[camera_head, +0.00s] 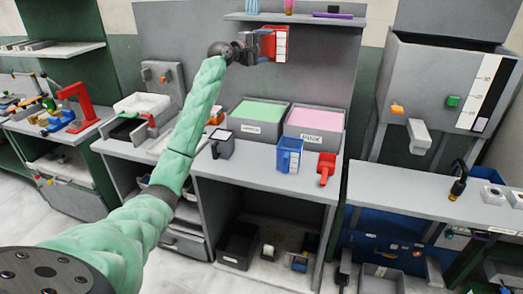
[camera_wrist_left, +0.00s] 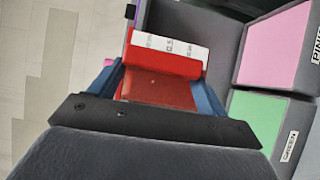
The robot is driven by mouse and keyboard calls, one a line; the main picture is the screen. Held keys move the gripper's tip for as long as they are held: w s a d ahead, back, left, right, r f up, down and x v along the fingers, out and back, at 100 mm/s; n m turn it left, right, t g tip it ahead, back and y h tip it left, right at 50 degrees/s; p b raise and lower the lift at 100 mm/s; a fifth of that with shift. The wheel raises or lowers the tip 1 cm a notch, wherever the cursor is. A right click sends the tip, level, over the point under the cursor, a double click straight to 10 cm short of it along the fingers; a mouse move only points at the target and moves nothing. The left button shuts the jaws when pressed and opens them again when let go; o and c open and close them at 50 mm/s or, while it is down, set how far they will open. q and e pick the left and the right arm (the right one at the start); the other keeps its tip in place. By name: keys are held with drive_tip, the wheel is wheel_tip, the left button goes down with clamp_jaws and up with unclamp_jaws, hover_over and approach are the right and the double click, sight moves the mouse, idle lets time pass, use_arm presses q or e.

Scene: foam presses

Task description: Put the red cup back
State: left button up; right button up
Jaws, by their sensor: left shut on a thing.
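The red cup (camera_head: 279,45) has a white scale strip on its side. My left gripper (camera_head: 262,46) is shut on it and holds it in the air, just below the wall shelf and above the back of the counter. In the left wrist view the red cup (camera_wrist_left: 162,70) sits between the two blue fingers of the left gripper (camera_wrist_left: 160,85), with its white marked strip facing away. My right gripper is in neither view.
A wall shelf (camera_head: 300,18) with small items is just above the cup. Green (camera_head: 260,112) and pink (camera_head: 318,121) foam bins stand on the counter below. A blue cup (camera_head: 289,155), a red scoop (camera_head: 326,169) and a dark grey cup (camera_head: 222,146) stand in front of them.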

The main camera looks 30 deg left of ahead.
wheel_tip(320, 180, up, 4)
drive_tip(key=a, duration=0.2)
use_arm(q)
drive_tip(key=s+f+n+y, duration=0.1)
drive_tip(key=s+f, duration=0.2)
drive_tip(key=f, duration=1.1)
drive_tip(key=s+f+n+y, duration=0.1)
drive_tip(key=s+f, duration=0.3)
drive_tip(key=f, duration=1)
drive_tip(key=s+a+f+t+y, duration=0.1)
drive_tip(key=s+f, duration=0.3)
drive_tip(key=f, duration=1.1)
drive_tip(key=shift+n+y+p, duration=0.4)
drive_tip(key=shift+y, duration=0.2)
drive_tip(key=shift+f, duration=0.3)
drive_tip(key=shift+d, duration=0.1)
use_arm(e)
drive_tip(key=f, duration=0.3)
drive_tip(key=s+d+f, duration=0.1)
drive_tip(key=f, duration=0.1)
